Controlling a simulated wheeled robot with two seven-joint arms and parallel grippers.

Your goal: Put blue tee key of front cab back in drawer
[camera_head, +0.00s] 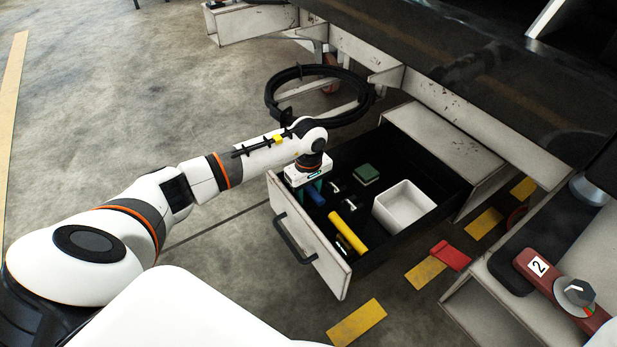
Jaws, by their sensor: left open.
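The open drawer (296,228) of the trolley has a pale, worn front and a dark handle. A blue piece (316,197), which looks like the blue tee key, is in the drawer near its front left corner. My left gripper (313,186) points down into that corner, right at the blue piece. It is open. The gripper body and wrist hide part of the blue piece, so I cannot tell whether the fingers touch it. My right gripper is not in view.
The drawer also holds a yellow cylinder (348,233), a white open box (404,207), a green block (366,174) and small dark-and-white items. A black cable coil (272,93) hangs behind my wrist. A red item (451,256) lies right of the drawer. Floor at left is clear.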

